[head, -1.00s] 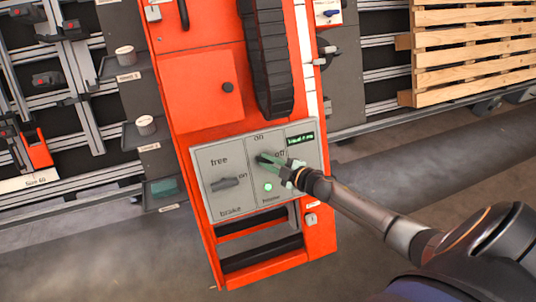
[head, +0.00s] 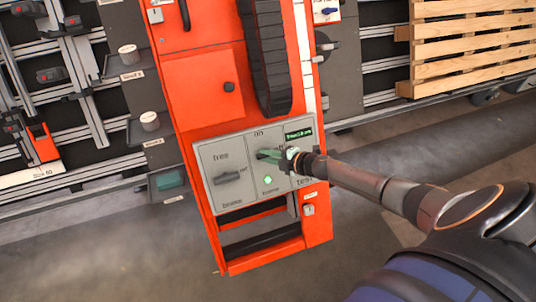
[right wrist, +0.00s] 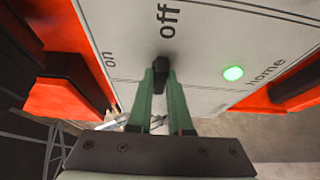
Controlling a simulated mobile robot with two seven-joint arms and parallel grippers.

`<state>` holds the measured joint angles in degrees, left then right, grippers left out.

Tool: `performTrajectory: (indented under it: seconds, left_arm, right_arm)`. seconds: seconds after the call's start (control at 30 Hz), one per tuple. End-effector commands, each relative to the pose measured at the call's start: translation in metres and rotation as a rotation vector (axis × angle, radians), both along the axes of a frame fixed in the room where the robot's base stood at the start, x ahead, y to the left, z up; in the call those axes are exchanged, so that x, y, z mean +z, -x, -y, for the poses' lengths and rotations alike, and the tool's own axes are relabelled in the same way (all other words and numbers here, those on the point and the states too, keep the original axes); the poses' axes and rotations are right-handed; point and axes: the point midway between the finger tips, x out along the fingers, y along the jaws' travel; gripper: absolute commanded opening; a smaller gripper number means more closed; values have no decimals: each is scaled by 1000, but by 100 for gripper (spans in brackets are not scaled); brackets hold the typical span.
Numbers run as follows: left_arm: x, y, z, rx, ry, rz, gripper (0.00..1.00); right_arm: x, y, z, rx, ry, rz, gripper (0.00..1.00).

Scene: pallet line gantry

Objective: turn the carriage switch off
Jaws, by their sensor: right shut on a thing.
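The grey control panel (head: 208,156) is on the front of the orange carriage (head: 200,95). The carriage switch is a dark knob (right wrist: 162,68) seen in the right wrist view, between the green fingers of my right gripper (right wrist: 160,95). The knob's visible end points toward the printed word "off"; "on" is to its left. My left gripper is not in view.
A second dark knob (head: 228,178), marked free and brake, is left on the same panel. A green lamp (head: 268,181) is lit above "home". A small display (head: 298,135) sits at the panel's upper right. Wooden pallets (head: 470,45) stand upper right.

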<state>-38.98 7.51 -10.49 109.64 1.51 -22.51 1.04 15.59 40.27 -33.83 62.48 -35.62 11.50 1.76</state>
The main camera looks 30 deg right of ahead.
Motion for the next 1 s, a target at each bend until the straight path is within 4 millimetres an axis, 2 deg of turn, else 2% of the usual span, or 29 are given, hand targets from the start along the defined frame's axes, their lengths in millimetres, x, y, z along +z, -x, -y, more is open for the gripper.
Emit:
performTrajectory:
  seconds: [0.27,0.3,0.53,0.83,1.0]
  left_arm:
    - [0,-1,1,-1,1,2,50]
    - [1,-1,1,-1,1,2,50]
    - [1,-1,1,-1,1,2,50]
    - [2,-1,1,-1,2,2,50]
    - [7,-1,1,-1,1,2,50]
  right_arm:
    - [1,-1,0,3,4,4,0]
    - [1,-1,0,3,4,4,22]
    - [1,-1,0,2,2,2,48]
    - [1,2,1,1,2,1,48]
    - [9,17,6,1,3,0,48]
